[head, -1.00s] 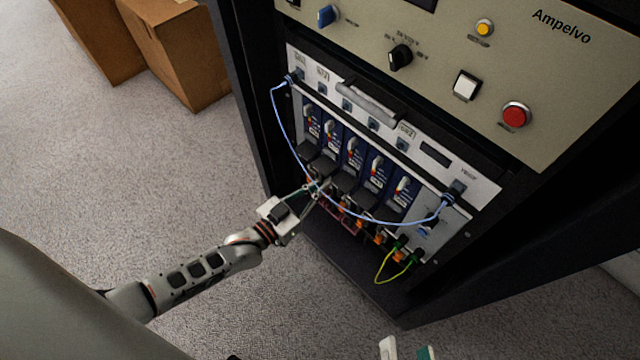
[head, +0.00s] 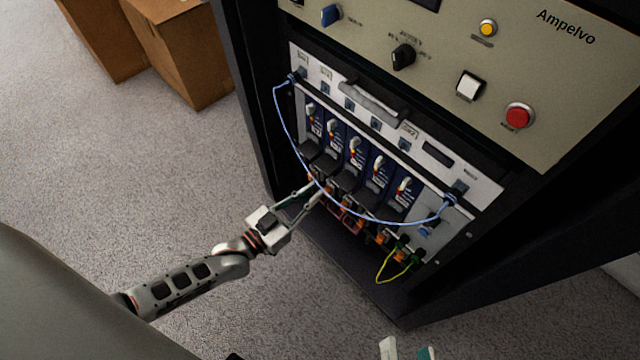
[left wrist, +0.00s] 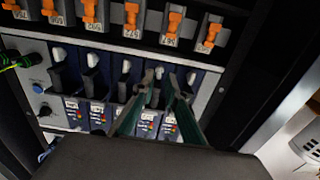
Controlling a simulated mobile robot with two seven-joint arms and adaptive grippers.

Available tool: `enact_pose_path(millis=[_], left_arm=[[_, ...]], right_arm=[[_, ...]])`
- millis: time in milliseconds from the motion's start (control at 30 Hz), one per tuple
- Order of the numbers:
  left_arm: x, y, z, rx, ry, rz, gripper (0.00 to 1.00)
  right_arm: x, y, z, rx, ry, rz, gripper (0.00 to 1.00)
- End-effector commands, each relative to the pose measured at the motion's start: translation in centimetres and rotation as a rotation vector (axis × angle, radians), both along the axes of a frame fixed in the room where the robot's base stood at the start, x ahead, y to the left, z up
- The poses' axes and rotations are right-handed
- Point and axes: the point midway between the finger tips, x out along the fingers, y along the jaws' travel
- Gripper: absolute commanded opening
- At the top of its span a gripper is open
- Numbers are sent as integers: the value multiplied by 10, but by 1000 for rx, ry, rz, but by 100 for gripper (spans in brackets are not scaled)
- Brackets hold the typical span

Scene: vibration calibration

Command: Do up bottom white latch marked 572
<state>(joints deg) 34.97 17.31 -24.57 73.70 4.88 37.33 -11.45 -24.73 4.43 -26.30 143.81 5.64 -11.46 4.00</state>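A row of orange latches (head: 362,222) with white number labels runs along the bottom of the module rack (head: 470,195); in the left wrist view the row (left wrist: 131,15) appears along the top edge. White levers (head: 356,144) sit on the blue modules higher up.
A blue cable (head: 375,219) hangs in a loop across the rack front, close to my left fingers. A yellow-green cable (head: 379,270) loops at the lower right. Cardboard boxes (head: 180,50) stand at the back left. The carpet left of the cabinet is free.

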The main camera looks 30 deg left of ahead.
Motion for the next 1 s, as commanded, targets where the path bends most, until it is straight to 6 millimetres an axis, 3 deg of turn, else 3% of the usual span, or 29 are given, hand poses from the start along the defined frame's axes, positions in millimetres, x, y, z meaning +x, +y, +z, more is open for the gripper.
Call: enact_pose_path(millis=[200,400,1000], left_arm=[[-44,16,-1,2,2,-1,13],[-68,25,-1,2,2,0,13],[-76,28,0,2,-1,0,13]], right_arm=[[0,0,0,1,0,-1,40],[1,0,0,1,-1,-1,40],[1,0,1,1,-1,-1,40]])
